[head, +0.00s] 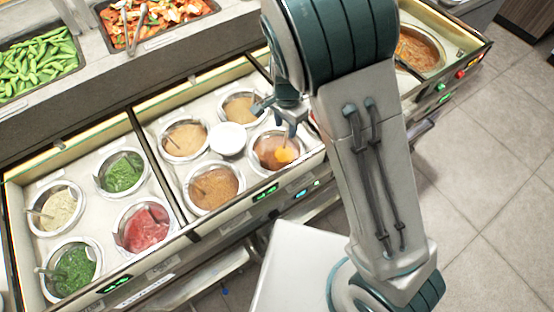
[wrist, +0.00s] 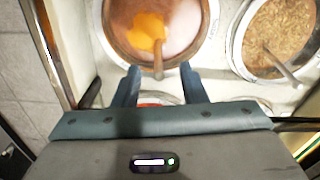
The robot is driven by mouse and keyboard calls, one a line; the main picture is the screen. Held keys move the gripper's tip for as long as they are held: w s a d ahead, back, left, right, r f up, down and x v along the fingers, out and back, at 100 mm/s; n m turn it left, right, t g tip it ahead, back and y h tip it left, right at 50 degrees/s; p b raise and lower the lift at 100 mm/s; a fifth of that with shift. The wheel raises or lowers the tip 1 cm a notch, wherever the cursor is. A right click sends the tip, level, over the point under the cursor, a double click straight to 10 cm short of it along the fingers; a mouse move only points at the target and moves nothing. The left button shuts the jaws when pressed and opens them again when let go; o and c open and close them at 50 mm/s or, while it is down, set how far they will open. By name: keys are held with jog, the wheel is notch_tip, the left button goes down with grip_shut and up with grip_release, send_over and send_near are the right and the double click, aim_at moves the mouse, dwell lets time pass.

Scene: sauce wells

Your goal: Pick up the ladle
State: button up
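The ladle (wrist: 158,62) stands in a round well of brown sauce (head: 268,160) with an orange patch on it. In the wrist view its brown handle points toward me, its end appearing between my fingertips; its bowl is hidden in the sauce. My gripper (wrist: 160,72) is open, with one finger on each side of the handle and a visible gap to both. In the head view my gripper (head: 275,110) is over the rear edge of this well. I cannot tell the exact depth between fingertips and handle.
Several other sauce wells with utensils surround it, including a brown one (head: 214,188) and a green one (head: 121,172). A white round lid (head: 228,139) lies between wells. Trays of green pods (head: 38,65) and orange food (head: 160,18) are behind. Open tiled floor (head: 490,200) is at right.

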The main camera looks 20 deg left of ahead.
aim_at(286, 139)
jog(key=shift+d+f+p, duration=0.15)
jog(key=shift+f+p, duration=0.25)
jog(key=shift+f, duration=2.9)
grip_shut()
